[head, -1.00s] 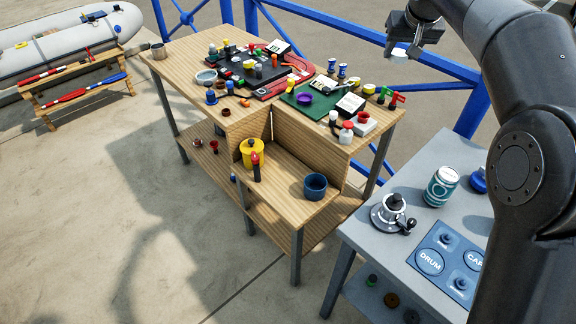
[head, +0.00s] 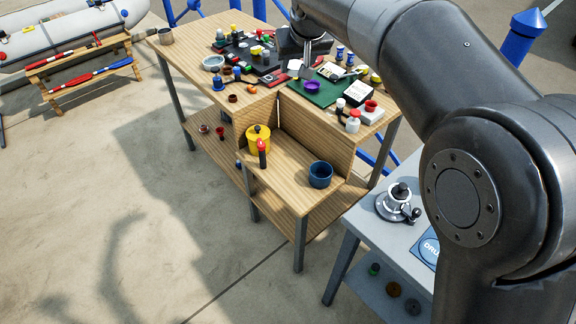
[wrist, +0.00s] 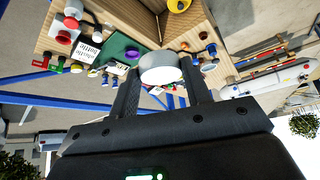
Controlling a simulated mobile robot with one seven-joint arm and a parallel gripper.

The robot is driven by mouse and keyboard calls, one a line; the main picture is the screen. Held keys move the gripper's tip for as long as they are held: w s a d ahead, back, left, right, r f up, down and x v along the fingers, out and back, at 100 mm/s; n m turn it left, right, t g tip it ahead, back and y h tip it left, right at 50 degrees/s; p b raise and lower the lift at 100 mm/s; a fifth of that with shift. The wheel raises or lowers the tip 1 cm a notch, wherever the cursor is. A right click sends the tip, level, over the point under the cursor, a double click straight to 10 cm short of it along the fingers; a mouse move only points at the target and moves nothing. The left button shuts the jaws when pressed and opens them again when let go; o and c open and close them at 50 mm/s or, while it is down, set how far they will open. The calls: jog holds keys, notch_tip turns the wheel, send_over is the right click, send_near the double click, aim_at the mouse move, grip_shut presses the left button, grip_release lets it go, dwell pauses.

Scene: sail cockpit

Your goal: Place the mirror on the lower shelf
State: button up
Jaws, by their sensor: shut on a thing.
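My gripper (head: 306,66) is above the wooden bench's upper top in the head view, in front of the black tray. In the wrist view my gripper (wrist: 160,82) is shut on a pale round piece (wrist: 161,67), which I take to be the mirror. Its reflecting face cannot be made out. In the head view it is a small pale patch (head: 294,64) at the fingertips. The bench's lower shelf (head: 225,158) runs beneath the top, with small red items on it at the left. A stepped-down level (head: 290,193) bears a yellow pot and a blue cup.
The yellow pot (head: 257,137), a red-topped bottle (head: 262,154) and the blue cup (head: 320,175) stand on the stepped level. The upper top is crowded around a green mat (head: 318,90). A grey table (head: 360,222) stands at right. Open floor lies front left.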

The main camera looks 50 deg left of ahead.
aim_at(293, 187)
notch_tip(293, 187, down, 47)
jog(key=shift+f, duration=0.1)
jog(key=o, duration=0.5)
jog(key=shift+f, duration=0.1)
jog(key=o, duration=0.5)
